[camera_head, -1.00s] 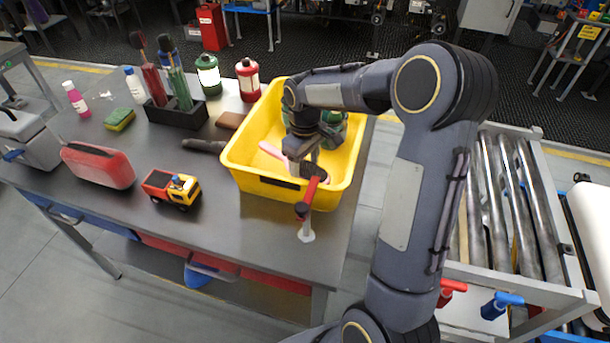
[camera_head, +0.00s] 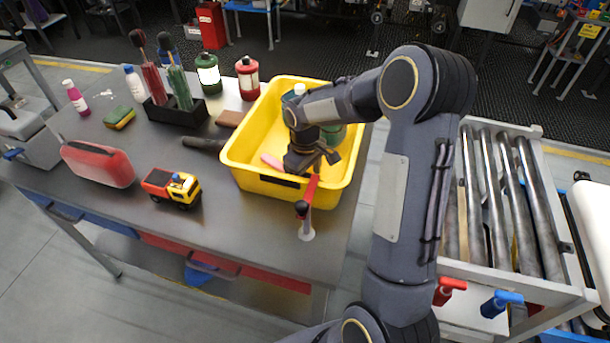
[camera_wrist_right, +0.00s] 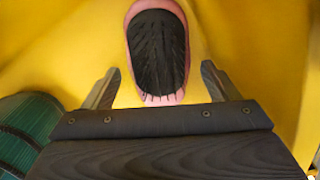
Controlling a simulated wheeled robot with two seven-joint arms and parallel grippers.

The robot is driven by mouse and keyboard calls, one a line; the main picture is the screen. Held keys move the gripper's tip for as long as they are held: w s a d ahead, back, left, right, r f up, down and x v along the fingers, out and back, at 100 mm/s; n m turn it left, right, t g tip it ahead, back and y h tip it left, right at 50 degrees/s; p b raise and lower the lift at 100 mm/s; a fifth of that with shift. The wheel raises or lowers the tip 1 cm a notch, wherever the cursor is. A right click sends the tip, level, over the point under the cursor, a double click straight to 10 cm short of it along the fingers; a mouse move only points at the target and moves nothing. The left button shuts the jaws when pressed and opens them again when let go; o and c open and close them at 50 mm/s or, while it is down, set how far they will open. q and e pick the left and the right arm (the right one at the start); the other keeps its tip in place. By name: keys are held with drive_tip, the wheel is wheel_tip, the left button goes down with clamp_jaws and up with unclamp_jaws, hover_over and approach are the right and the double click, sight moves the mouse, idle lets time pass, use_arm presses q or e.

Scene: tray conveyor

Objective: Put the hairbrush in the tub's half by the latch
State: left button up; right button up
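The yellow tub (camera_head: 235,167) stands on the table. The pink hairbrush (camera_head: 272,161) lies low in its front part, partly hidden by my right gripper (camera_head: 312,162). In the right wrist view the brush head (camera_wrist_right: 157,50), with black bristles facing up, lies beyond and between the spread fingers (camera_wrist_right: 159,72), touching neither. The right gripper is open and empty, inside the tub near its front wall. My left gripper is not in view.
A green ribbed object (camera_wrist_right: 28,132) is in the tub beside the gripper; green also shows in the head view (camera_head: 334,133). A toy truck (camera_head: 172,188), red case (camera_head: 98,164) and dark brush holder (camera_head: 178,113) stand left of the tub. A roller conveyor (camera_head: 500,200) is at right.

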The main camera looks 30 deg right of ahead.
wheel_tip(320, 180, up, 12)
drive_tip(key=s+a+r+m+t+y, duration=0.1)
drive_tip(key=s+a+r, duration=0.1)
drive_tip(key=s, duration=0.4)
drive_tip(key=s+a+r+m+t+y, duration=0.1)
drive_tip(key=s+a+r, duration=0.15)
drive_tip(key=s, duration=0.25)
drive_tip(key=s+a+f+m+t+y, duration=0.1)
drive_tip(key=s+a, duration=0.2)
drive_tip(key=s, duration=0.3)
drive_tip(key=s+a+f+m+t, duration=0.2)
drive_tip(key=s+a, duration=0.2)
drive_tip(key=s, duration=0.2)
drive_tip(key=shift+s+t+y, duration=0.2)
drive_tip(key=shift+t+y, duration=0.1)
drive_tip(key=shift+y, duration=0.1)
